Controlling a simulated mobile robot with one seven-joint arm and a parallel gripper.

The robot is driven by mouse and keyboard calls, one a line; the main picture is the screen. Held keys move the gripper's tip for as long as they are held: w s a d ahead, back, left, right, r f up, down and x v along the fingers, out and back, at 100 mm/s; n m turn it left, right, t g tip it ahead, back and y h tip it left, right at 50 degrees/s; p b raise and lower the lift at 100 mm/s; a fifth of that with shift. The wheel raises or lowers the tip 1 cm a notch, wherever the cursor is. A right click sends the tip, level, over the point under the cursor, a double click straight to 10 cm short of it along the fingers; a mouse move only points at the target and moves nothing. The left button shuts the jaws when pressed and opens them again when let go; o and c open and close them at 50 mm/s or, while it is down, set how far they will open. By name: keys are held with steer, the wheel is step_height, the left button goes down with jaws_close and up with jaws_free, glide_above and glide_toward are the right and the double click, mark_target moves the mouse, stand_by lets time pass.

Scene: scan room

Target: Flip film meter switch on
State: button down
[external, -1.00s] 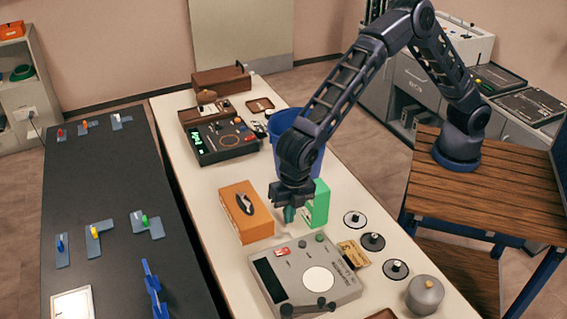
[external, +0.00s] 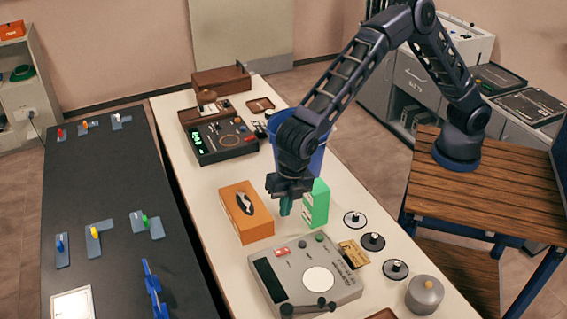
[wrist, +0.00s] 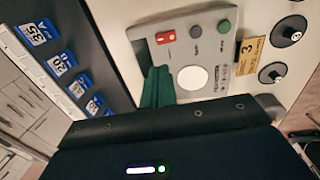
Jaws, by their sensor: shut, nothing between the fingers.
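The film meter appears to be the grey box (external: 338,278) with a dark display, a round white disc and a black arm at its front. A small red and white switch (external: 282,252) sits at its upper left, near a green button (external: 320,237). In the wrist view the red switch (wrist: 166,37) lies beyond my fingertips; I cannot tell its setting. My gripper (external: 285,208) is shut and empty, pointing down above the table behind the meter. Its green fingers (wrist: 157,87) cover part of the meter's left side in the wrist view.
An orange box (external: 240,215) stands left of my gripper and a green box (external: 316,204) close on its right. A blue bin (external: 316,160) is behind. A yellow card (external: 354,252), black discs (external: 373,241) and a grey weight (external: 424,294) lie right of the meter.

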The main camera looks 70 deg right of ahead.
mark_target(279, 251)
steer(key=f, duration=0.4)
steer(key=w+a+f, duration=0.1)
steer(key=f, duration=0.9)
steer(key=shift+w+a, duration=0.2)
steer(key=shift+a+f, duration=0.1)
steer(key=shift+f, duration=0.05)
steer(key=shift+s, duration=0.1)
steer(key=shift+s+d, duration=0.45)
steer(key=shift+d, duration=0.15)
steer(key=shift+r, duration=0.2)
step_height(279, 251, up, 14)
steer(key=s+d, duration=0.1)
steer(key=shift+s+d, duration=0.15)
steer(key=shift+d, duration=0.05)
stand_by(0.4)
